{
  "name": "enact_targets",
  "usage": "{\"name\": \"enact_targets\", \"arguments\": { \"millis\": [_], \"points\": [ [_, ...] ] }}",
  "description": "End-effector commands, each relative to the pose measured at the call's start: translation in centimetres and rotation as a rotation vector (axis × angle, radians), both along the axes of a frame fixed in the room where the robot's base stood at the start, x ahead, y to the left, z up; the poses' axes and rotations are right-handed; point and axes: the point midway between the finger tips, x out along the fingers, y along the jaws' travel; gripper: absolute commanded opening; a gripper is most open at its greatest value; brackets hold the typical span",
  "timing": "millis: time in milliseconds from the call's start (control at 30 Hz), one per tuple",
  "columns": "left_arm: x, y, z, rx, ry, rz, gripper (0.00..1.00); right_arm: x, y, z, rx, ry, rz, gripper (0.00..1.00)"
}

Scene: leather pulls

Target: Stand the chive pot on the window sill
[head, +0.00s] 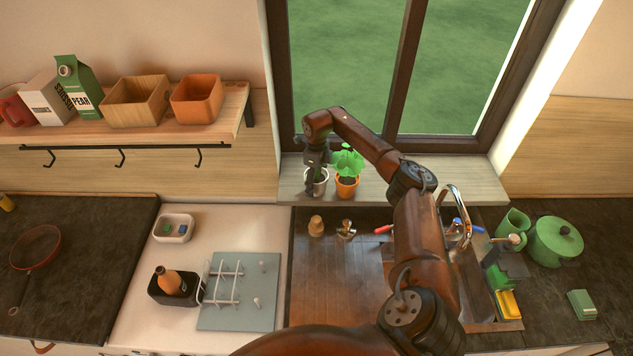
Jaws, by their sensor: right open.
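A pale pot (321,184), which looks like the chive pot, stands upright on the window sill (430,180) near its left end. Its plant is mostly hidden behind my right gripper (314,176). That gripper reaches down over the pot from above, with its jaws open. From this view I cannot tell whether a finger touches the pot. An orange pot (347,188) with a broad-leaved green plant stands close on the right of the pale pot. My left gripper is out of view.
My right arm crosses over the sink area and hides part of it. A faucet (459,215), a green jug (513,224) and a green pot (555,240) stand to the right. A small cork-coloured item (316,226) is below the sill. The sill's right part is clear.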

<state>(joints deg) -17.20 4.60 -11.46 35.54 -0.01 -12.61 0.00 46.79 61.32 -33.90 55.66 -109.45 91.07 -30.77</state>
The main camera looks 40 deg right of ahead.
Motion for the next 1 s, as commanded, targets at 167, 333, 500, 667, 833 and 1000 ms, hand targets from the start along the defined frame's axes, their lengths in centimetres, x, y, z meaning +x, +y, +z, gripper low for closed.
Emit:
{"name": "enact_targets", "arguments": {
  "millis": [167,333,500,667,833,1000],
  "points": [
    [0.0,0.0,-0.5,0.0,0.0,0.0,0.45,0.1,-0.1,2.0,-0.001,-0.004,0.0,0.8],
    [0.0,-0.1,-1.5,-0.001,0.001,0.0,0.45,0.1,-0.1,5.5,-0.002,-0.005,0.001,0.8],
    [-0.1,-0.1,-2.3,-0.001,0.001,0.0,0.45,0.1,0.0,9.0,-0.001,-0.004,0.0,0.8],
    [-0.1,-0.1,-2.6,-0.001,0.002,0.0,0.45,0.1,0.0,11.2,0.0,-0.002,0.0,0.8],
    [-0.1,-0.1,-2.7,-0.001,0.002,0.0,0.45,0.1,0.0,12.1,0.0,-0.001,0.0,0.8],
    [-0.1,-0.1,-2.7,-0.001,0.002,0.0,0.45,0.0,0.0,12.3,0.0,-0.001,0.0,0.8]
  ]
}}
